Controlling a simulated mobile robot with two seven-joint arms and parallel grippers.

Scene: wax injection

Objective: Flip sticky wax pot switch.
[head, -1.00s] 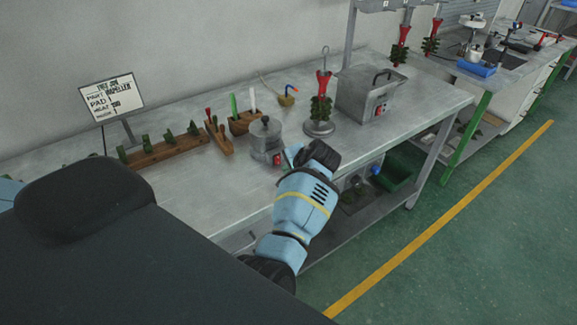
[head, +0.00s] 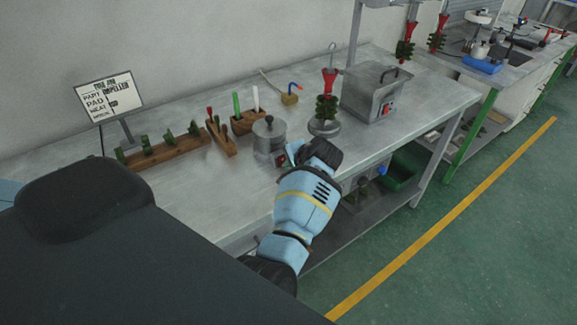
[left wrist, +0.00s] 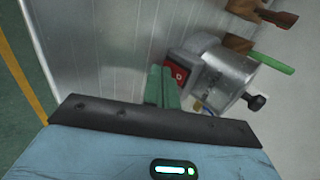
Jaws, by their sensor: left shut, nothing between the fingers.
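The sticky wax pot (head: 266,140) is a small grey metal pot with a dark-knobbed lid, standing on the bench. Its red switch (head: 281,160) faces the bench's front edge, close beside my left gripper (head: 291,151). In the left wrist view the pot (left wrist: 228,77) appears tilted, with the red switch (left wrist: 179,74) on its side. The green fingertips of my left gripper (left wrist: 161,86) are shut and empty, right by the switch. I cannot tell whether they touch it. The switch's position is unclear. My right gripper is out of view.
A wax tree on a round stand (head: 325,125) and a grey metal box (head: 372,95) stand right of the pot. Wooden tool holders (head: 217,140) stand left of it. A sign (head: 110,97) is at the back left. The bench front is mostly clear.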

